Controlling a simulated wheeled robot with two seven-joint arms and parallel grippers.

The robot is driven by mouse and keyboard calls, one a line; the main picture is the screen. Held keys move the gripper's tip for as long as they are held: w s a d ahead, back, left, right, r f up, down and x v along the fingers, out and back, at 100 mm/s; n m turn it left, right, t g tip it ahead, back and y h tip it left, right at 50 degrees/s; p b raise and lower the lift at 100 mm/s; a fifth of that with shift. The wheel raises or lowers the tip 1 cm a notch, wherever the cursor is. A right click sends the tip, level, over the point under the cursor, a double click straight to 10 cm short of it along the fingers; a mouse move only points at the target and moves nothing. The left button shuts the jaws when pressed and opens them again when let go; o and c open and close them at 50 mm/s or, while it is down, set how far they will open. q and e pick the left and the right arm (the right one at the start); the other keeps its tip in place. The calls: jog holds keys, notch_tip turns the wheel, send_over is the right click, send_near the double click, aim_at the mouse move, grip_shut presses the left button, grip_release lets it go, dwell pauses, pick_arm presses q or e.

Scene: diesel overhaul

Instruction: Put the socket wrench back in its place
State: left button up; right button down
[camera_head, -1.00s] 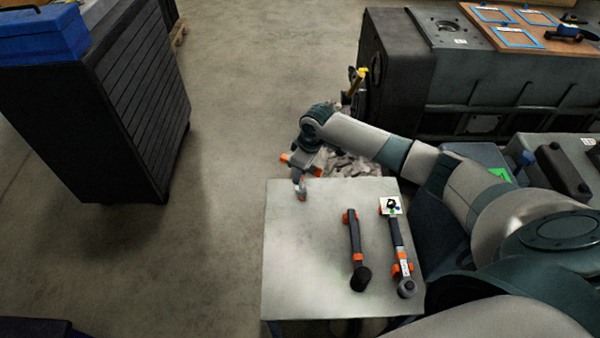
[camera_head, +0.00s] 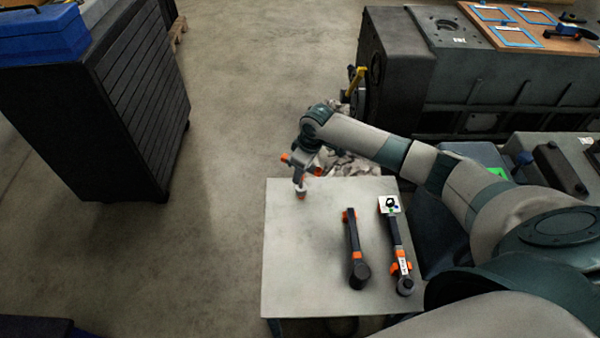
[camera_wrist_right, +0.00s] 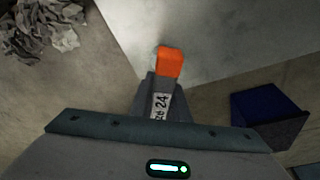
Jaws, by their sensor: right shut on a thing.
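My right gripper (camera_head: 301,178) is over the far left corner of the grey table, shut on a tool. In the right wrist view the tool shows an orange end (camera_wrist_right: 170,62) and a white label reading "24" on a dark body. I take it for the socket wrench; most of it is hidden. Its orange lower end (camera_head: 301,194) points down over the tabletop; I cannot tell whether it touches. A black wrench (camera_head: 354,240) with orange parts lies on the table. A labelled black wrench (camera_head: 396,240) lies to its right, by a white picture card (camera_head: 389,204). My left gripper is not in view.
The table (camera_head: 290,270) is bare on its left side. Crumpled grey rags (camera_head: 350,166) lie behind it. A large engine block (camera_head: 400,70) stands at the back right, and a dark cabinet (camera_head: 140,110) at the left. A blue bin (camera_wrist_right: 265,108) shows in the wrist view.

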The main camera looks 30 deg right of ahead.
jog(key=shift+f, duration=0.2)
jog(key=shift+b+x, duration=0.5)
jog(key=shift+x, duration=0.4)
jog(key=shift+s+d, duration=0.1)
jog(key=shift+s, duration=0.05)
jog(key=c, duration=1)
grip_release()
jog(key=shift+f, duration=0.1)
jog(key=shift+c, duration=0.2)
jog(key=p+v, duration=0.3)
jog(key=w+p+v, duration=0.1)
jog(key=p+v, duration=0.2)
jog(key=a+p+v, duration=0.1)
jog(key=p+v, duration=0.2)
jog(key=shift+w, duration=0.2)
jog(key=shift+s, duration=0.1)
